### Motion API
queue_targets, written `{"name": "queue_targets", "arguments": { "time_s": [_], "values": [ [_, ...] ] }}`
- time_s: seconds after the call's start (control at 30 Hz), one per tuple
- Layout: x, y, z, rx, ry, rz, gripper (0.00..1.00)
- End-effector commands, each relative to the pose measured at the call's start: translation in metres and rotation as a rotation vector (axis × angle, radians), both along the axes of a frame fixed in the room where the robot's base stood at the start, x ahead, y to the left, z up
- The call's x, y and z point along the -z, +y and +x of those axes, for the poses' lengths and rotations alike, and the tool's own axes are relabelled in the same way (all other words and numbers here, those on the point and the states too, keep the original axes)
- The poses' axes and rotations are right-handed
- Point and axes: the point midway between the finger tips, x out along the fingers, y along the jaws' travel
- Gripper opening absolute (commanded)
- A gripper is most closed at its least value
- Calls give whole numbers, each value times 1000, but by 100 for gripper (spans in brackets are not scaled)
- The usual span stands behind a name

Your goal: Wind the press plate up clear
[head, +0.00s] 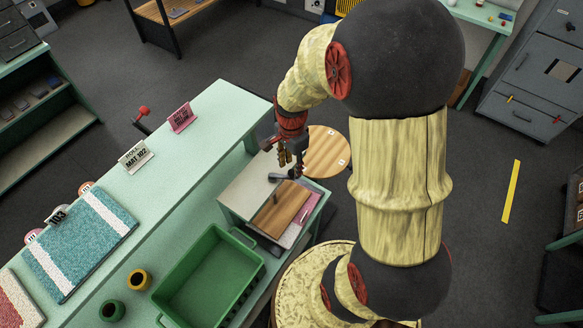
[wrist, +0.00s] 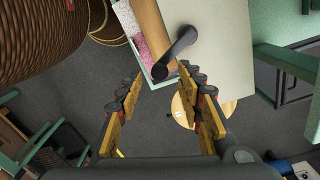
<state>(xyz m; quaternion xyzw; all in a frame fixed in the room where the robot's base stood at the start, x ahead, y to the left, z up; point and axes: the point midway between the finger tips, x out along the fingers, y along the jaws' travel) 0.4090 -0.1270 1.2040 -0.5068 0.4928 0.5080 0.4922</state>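The press (head: 245,190) is a pale box with a green frame, standing at the end of the green bench. Its wooden press plate (head: 280,210) lies over a pink tufted piece (head: 310,208); both also show in the wrist view, the plate (wrist: 150,25) as a brown strip beside the pink piece (wrist: 128,32). A black crank handle (wrist: 174,54) ends in a round knob over the press's edge. My gripper (wrist: 160,82) is open, with the knob between or just beyond its fingertips; contact cannot be told. In the head view my gripper (head: 289,160) hangs above the crank.
A green crate (head: 212,280) stands left of the press. A round wooden stool top (head: 328,152) is close behind it. The bench (head: 190,165) carries sign cards and a blue tufted mat (head: 80,243). A wicker basket (wrist: 40,40) is at the wrist view's upper left.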

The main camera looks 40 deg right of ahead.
Motion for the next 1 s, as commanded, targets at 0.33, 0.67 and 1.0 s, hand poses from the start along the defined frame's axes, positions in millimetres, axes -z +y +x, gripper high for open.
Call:
{"name": "queue_targets", "arguments": {
  "time_s": [0.33, 0.67, 1.0],
  "values": [
    [23, 0, 1, -1, -2, -1, 37],
    [23, 0, 0, -1, -1, -1, 29],
    [23, 0, 0, -1, -1, 0, 10]
  ]
}}
